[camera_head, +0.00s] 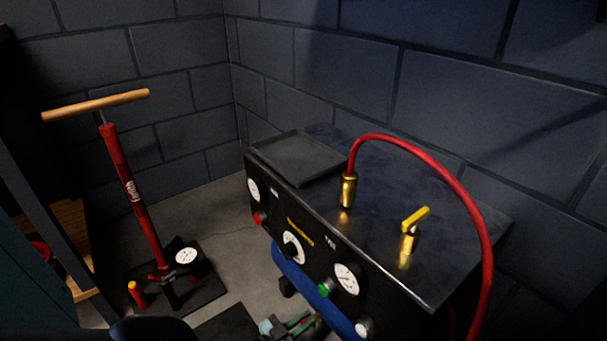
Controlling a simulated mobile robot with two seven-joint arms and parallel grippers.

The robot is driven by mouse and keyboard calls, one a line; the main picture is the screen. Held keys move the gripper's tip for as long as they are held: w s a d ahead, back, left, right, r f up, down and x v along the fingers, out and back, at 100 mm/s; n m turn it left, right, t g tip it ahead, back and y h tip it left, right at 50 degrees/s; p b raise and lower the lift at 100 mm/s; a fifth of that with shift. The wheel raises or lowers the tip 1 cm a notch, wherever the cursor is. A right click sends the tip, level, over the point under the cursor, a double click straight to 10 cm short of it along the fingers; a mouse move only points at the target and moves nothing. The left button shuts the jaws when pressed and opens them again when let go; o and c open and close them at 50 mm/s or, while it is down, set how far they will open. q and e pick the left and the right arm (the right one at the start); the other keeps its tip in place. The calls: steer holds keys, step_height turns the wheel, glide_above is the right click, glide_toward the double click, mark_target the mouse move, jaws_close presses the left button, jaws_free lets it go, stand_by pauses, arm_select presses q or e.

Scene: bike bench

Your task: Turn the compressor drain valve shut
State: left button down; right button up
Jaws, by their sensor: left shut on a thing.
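The compressor (290,213) has a black front panel, a grey top and a blue tank (311,290) below the panel. My left gripper (297,324) is at the bottom edge of the picture, low beside the underside of the blue tank. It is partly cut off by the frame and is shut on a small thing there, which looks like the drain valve. The valve itself is mostly hidden, so I cannot tell its angle. My right gripper is not in view.
A red floor pump (137,195) with a wooden handle stands left. Grey floor lies between.

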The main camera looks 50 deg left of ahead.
arm_select(q)
steer(key=m, duration=0.2)
steer(key=d+m, duration=0.1)
steer(key=m, duration=0.1)
steer(key=shift+f, duration=0.1)
steer(key=m, duration=0.3)
steer(key=shift+d+f, duration=0.15)
steer(key=shift+d, duration=0.15)
steer(key=shift+s+d+f+m, duration=0.1)
steer(key=shift+d+f+m, duration=0.05)
steer(key=shift+m, duration=0.75)
steer(key=m, duration=0.3)
steer(key=shift+d+f+m, duration=0.25)
steer(key=shift+f+m, duration=0.05)
steer(key=shift+f, duration=0.05)
steer(key=shift+d+f+m, duration=0.1)
steer(key=shift+f+m, duration=0.2)
steer(key=shift+m, duration=0.9)
steer(key=shift+d+f+m, duration=0.1)
steer(key=shift+f+m, duration=0.15)
steer(key=shift+m, duration=0.95)
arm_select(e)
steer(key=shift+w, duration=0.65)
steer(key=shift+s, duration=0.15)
